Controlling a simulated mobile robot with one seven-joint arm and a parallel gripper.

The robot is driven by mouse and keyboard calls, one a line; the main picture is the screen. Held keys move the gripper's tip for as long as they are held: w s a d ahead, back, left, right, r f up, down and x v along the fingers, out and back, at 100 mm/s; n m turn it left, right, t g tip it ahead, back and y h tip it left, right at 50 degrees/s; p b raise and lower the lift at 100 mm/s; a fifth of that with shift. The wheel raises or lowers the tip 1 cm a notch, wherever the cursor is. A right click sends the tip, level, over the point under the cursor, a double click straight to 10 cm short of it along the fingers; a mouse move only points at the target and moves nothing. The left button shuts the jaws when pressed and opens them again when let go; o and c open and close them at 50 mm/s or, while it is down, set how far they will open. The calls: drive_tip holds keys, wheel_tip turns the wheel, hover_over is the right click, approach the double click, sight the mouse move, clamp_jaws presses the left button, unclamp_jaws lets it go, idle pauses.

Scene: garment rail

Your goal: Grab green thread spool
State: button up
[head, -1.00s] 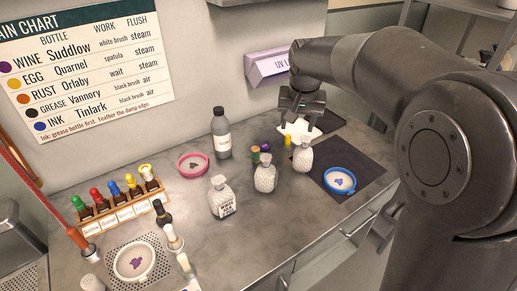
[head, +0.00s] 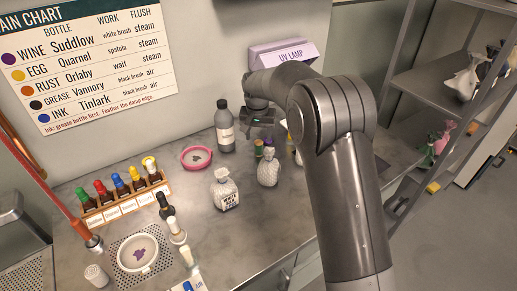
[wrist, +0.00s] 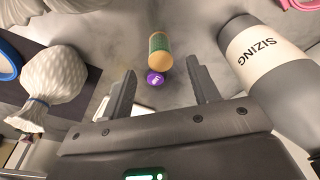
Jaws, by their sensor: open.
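The green thread spool (wrist: 159,45) stands on the counter with a tan top, beyond my fingertips in the wrist view. A purple-topped spool (wrist: 155,77) is right beside it, nearer my gripper. My gripper (head: 262,121) is open and empty, behind and above the spools in the head view. In the wrist view its fingers (wrist: 161,72) are spread, with the purple top showing between the tips and the green spool just past them.
A grey SIZING bottle (wrist: 270,65) stands close to the right of my fingers in the wrist view. A pink-rimmed dish (head: 196,157) is further left.

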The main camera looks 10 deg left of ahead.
sight(258, 142)
drive_tip(key=f, duration=0.4)
drive_tip(key=w+f, duration=0.1)
drive_tip(key=f, duration=0.1)
drive_tip(key=shift+f, duration=0.1)
drive_tip(key=c, duration=1)
